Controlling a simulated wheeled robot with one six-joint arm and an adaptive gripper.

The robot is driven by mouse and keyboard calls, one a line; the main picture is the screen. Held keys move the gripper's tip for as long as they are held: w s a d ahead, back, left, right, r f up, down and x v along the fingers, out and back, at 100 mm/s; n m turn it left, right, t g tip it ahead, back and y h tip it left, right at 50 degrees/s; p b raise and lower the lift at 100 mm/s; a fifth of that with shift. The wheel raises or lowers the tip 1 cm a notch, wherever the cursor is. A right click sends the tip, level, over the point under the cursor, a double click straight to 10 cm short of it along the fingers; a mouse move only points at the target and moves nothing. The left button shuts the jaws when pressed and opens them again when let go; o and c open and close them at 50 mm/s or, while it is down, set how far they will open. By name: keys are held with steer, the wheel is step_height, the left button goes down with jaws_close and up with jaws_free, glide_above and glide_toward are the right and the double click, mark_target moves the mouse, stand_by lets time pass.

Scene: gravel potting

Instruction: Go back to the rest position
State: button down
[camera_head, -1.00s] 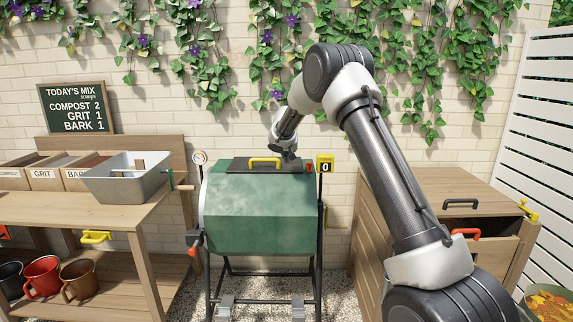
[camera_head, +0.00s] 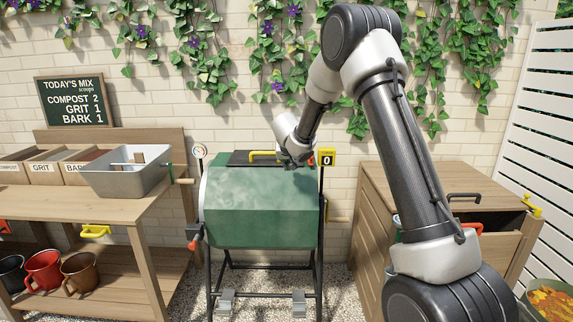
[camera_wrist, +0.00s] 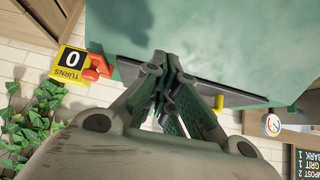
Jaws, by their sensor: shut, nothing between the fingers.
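My gripper (camera_head: 291,160) is above the right end of the green drum (camera_head: 258,208), by the drum's dark lid (camera_head: 238,158) with its yellow handle (camera_head: 263,155). In the wrist view my gripper (camera_wrist: 170,62) has its fingers together with nothing held. The green drum (camera_wrist: 215,35) fills the upper part of that view behind the fingers. I cannot tell whether the gripper touches the drum or lid.
A turns counter (camera_head: 326,157) reading 0 stands right of the drum. On the left, a bench (camera_head: 100,203) holds a grey tub (camera_head: 128,181) and labelled bins (camera_head: 45,169). A wooden cabinet (camera_head: 372,225) with an open drawer stands on the right. Several mugs sit on the lower shelf.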

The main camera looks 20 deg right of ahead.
steer(key=shift+s+f, duration=0.1)
steer(key=shift+s, duration=0.05)
steer(key=s+d+n+g+h, duration=0.3)
steer(key=s+d+n, duration=0.1)
steer(key=s+d, duration=0.4)
steer(key=s+d+r+g, duration=0.2)
steer(key=s+d+r, duration=0.1)
steer(key=s, duration=0.5)
steer(key=s+d+r+g, duration=0.1)
steer(key=s+d+r, duration=0.15)
steer(key=s, duration=0.55)
steer(key=s+a+r+y, duration=0.2)
steer(key=s+r, duration=0.1)
steer(key=s, duration=0.6)
steer(key=s+a+r+t+y, duration=0.1)
steer(key=s+a+r, duration=0.2)
steer(key=s, duration=0.7)
steer(key=s+a+r+t+y, duration=0.1)
steer(key=s+a+r+y, duration=0.1)
steer(key=s, duration=0.8)
steer(key=shift+a+r+y, duration=0.3)
steer(key=shift+a+r, duration=0.1)
steer(key=shift+a, duration=0.3)
